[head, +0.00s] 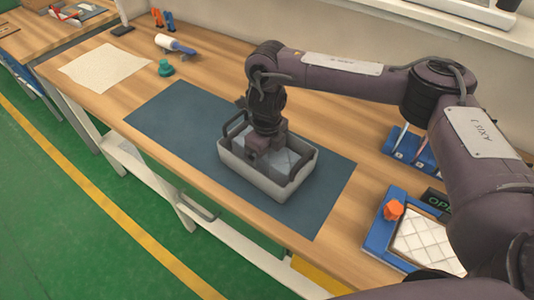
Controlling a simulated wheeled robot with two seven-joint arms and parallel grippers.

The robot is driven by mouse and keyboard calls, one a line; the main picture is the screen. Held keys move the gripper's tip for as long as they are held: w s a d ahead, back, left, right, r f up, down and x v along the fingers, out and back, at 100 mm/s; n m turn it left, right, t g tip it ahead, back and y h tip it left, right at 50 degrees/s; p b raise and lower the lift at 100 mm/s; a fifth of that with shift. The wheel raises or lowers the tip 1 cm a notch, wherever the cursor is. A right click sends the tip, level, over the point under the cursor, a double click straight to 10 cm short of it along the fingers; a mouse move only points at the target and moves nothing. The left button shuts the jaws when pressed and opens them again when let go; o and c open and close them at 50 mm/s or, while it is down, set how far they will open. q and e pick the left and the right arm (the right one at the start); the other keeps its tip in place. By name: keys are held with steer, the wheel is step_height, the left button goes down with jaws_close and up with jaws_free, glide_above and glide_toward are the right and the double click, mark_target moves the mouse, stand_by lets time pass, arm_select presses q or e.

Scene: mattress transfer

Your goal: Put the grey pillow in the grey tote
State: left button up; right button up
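The grey tote (262,187) stands on the dark blue mat, with a black handle at each end. My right gripper (257,160) points down into the tote from above. Its fingertips are hidden, so I cannot tell whether it is open or shut. A pale blue-grey surface (286,161) shows inside the tote beside the gripper. It may be the grey pillow, but most of it is hidden by the gripper and the tote wall. My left gripper is not in view.
The dark blue mat (180,115) has free room left of the tote. A blue frame (378,238) with a white quilted pad (425,243) and an orange knob (393,210) lies at right. A cream cloth (105,67) and green item (165,68) lie at far left.

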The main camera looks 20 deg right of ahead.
step_height(320, 180, up, 12)
steer(key=shift+r+p, duration=0.2)
steer(key=shift+p, duration=0.3)
stand_by(0.6)
